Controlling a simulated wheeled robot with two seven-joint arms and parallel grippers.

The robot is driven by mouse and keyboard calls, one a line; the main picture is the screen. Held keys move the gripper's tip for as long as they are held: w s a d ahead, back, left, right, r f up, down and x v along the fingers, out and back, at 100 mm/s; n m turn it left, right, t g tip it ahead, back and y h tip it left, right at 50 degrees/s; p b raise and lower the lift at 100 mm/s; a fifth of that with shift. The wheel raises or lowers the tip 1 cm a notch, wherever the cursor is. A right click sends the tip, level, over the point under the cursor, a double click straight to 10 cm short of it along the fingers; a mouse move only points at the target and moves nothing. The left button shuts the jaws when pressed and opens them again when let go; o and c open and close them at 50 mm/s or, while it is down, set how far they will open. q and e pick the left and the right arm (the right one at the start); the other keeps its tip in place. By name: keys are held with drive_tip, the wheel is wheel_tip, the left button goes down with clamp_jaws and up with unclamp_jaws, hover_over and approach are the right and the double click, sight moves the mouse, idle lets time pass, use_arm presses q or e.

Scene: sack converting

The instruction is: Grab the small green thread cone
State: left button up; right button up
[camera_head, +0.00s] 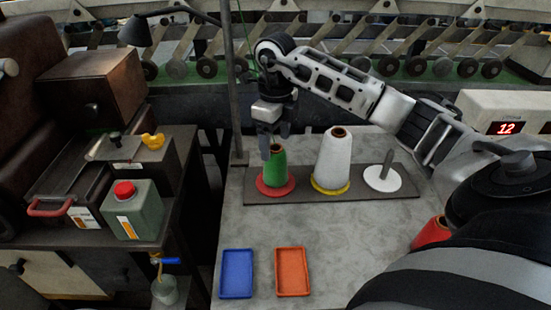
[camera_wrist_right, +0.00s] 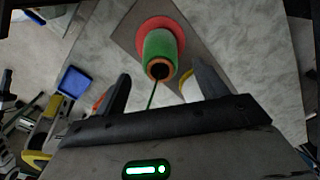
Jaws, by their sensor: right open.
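The small green thread cone (camera_head: 275,168) stands upright on a red round base (camera_head: 262,187) at the left end of a dark board on the table. My right gripper (camera_head: 274,143) is just above the cone's top, pointing down, in the head view. In the right wrist view, the green cone (camera_wrist_right: 160,50) shows beyond my open fingers (camera_wrist_right: 160,92), its brown top opening facing the camera. A green thread runs from it toward the gripper. The fingers are apart and nothing is between their tips. My left gripper is not in view.
A larger white cone (camera_head: 334,155) on a yellow base stands to the right, then an empty spindle (camera_head: 383,174) on a white disc. A blue tray (camera_head: 236,273) and an orange tray (camera_head: 292,270) lie nearer. A thin post (camera_head: 230,80) rises behind left.

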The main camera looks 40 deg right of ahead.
sight(276, 154)
wheel_tip(276, 154, down, 5)
drive_tip(key=shift+r+p, duration=0.15)
drive_tip(key=shift+p, duration=0.2)
drive_tip(key=c, duration=1.2)
drive_tip(key=shift+r, duration=0.1)
